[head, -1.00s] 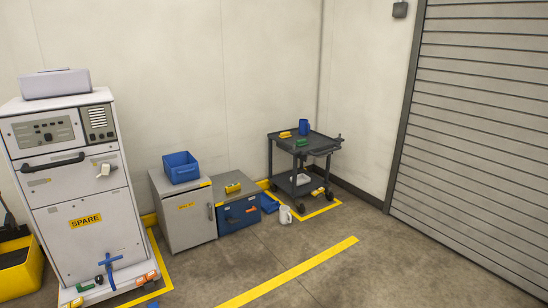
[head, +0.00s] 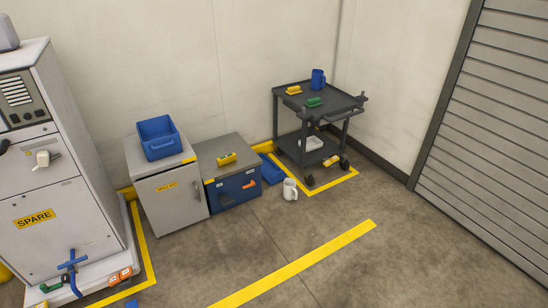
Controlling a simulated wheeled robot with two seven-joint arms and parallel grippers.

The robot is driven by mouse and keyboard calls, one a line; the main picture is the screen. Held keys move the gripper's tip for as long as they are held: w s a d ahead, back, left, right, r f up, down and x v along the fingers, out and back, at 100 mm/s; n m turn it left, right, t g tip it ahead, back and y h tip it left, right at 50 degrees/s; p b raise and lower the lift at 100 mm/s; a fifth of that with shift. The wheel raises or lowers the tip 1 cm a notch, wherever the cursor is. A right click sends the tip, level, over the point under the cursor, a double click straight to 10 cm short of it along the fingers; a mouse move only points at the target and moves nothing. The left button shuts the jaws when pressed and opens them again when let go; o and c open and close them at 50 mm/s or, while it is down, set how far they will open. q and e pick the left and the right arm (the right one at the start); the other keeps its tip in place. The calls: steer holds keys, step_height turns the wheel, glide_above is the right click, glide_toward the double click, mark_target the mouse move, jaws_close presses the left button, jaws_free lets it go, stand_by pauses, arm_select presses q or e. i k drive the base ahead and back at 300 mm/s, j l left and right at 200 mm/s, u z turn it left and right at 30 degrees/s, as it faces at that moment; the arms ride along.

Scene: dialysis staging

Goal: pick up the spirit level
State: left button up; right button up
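Several small yellow items are in the head view, and I cannot tell for sure which is the spirit level. One yellow block with dark marks (head: 227,158) lies on top of the low grey and blue cabinet. Another yellow item (head: 294,90) lies on the top shelf of the dark cart, at its left. A third yellow item (head: 331,161) is low at the cart's right side; I cannot tell whether it is on the shelf or the floor. Neither of my grippers is in view.
The dark cart (head: 325,98) also bears a blue mug (head: 318,79) and a green item (head: 314,102). A white jug (head: 290,189) stands on the floor. A blue bin (head: 159,138) sits on the grey cabinet (head: 168,195). A white machine (head: 60,175) stands left.

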mark_target(224, 160)
steer(key=i+l+u, duration=0.15)
steer(key=i+u, duration=0.15)
steer(key=i, duration=0.15)
steer(key=i+l+u, duration=0.25)
steer(key=i, duration=0.2)
steer(key=i+l+u, duration=0.2)
steer(key=i, duration=0.25)
steer(key=i+u, duration=0.15)
steer(key=i, duration=0.3)
steer(key=i+l+u, duration=0.2)
steer(key=i, duration=0.2)
